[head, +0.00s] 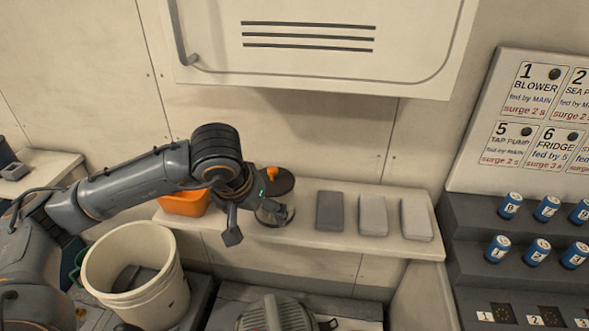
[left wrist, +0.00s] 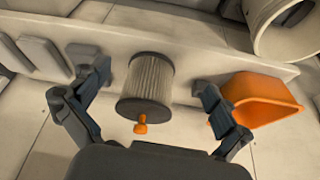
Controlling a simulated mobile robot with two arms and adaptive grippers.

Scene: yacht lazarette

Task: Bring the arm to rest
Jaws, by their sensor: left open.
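My left arm reaches in from the left in the head view. Its gripper (head: 252,212) is over the shelf, beside a pleated filter cartridge (head: 275,213) with dark end caps and an orange knob. In the left wrist view the filter (left wrist: 151,77) stands between the two spread fingers of the left gripper (left wrist: 149,88), with a gap on each side. The gripper is open and holds nothing. The arm and gripper hide part of the filter in the head view. My right gripper is not in view.
The pale shelf (head: 302,229) also bears an orange bin (head: 183,204), left of the filter, and three grey blocks (head: 372,214) to the right. A white bucket (head: 133,275) stands below the arm. A labelled panel (head: 548,120) and blue cylinders (head: 538,251) are at the right.

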